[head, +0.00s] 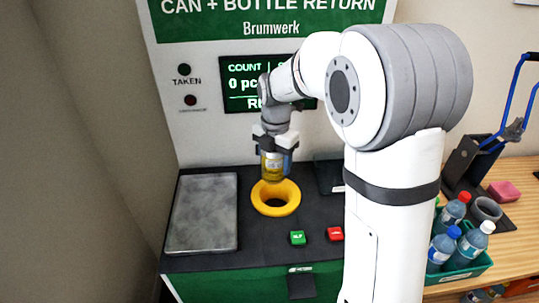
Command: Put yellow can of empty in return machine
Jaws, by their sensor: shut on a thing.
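My gripper (274,143) is shut on a yellow can (271,166), holding it upright over the return machine's counter. The can is just above the yellow ring (276,198) around a dark round opening. From this view I cannot tell whether the can's bottom touches the ring's back edge. The return machine (168,120) has a green sign reading CAN + BOTTLE RETURN and a display (240,84) showing COUNT and 0, partly hidden behind my arm.
A grey plate (203,213) lies left of the ring. A green button (298,238) and a red button (335,234) are in front. At right, a green crate (468,272) holds several bottles. A pink block (504,191) lies on the wooden table (520,232).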

